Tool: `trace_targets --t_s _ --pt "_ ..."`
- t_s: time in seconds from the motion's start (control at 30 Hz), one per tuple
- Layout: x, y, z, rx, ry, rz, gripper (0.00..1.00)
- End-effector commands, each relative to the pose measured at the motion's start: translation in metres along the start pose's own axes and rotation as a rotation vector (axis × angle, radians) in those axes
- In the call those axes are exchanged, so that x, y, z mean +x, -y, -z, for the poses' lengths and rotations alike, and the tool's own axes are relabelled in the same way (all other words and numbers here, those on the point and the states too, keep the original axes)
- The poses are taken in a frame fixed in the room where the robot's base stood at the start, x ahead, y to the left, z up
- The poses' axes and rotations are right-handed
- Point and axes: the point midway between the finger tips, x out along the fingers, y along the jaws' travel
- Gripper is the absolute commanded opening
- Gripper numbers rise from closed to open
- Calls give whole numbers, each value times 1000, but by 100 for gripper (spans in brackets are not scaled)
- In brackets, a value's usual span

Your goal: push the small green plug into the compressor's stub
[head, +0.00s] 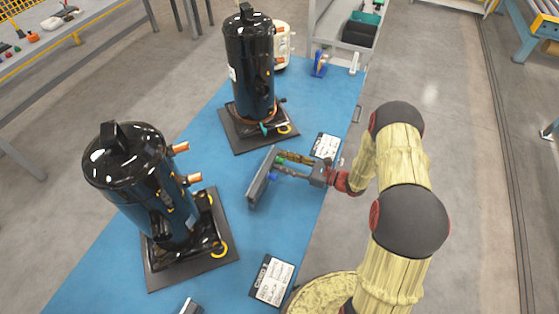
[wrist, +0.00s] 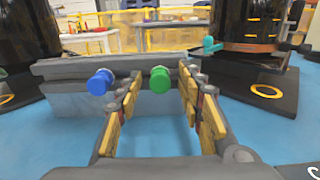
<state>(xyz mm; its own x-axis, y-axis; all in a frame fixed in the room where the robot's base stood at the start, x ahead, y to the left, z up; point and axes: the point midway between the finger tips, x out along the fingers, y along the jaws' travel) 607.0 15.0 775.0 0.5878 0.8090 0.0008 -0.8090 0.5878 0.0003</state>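A small green plug (wrist: 160,80) sticks out of a grey block (wrist: 75,72), beside a blue plug (wrist: 99,82). In the head view the green plug (head: 280,161) and the block (head: 260,182) are on the blue table. My gripper (wrist: 158,88) is open, its yellow-padded fingers on either side of the green plug with gaps showing; it also shows in the head view (head: 286,165). A near black compressor (head: 150,190) has two copper stubs (head: 181,148) facing right. A far compressor (head: 250,70) stands behind; a teal piece (head: 265,128) is at its base.
Labelled cards (head: 271,280) lie near the table's right edge. A blue stand (head: 319,64) and a white unit (head: 281,45) are at the far end. Black base plates (head: 220,255) with yellow rings carry the compressors.

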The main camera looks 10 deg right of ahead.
Motion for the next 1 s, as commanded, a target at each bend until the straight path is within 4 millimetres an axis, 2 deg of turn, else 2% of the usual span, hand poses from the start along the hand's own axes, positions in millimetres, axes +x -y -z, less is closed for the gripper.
trace_targets --t_s 0.4,1.0 --pt "0 0 0 0 0 0 38" --pt "0 0 0 0 0 0 4"
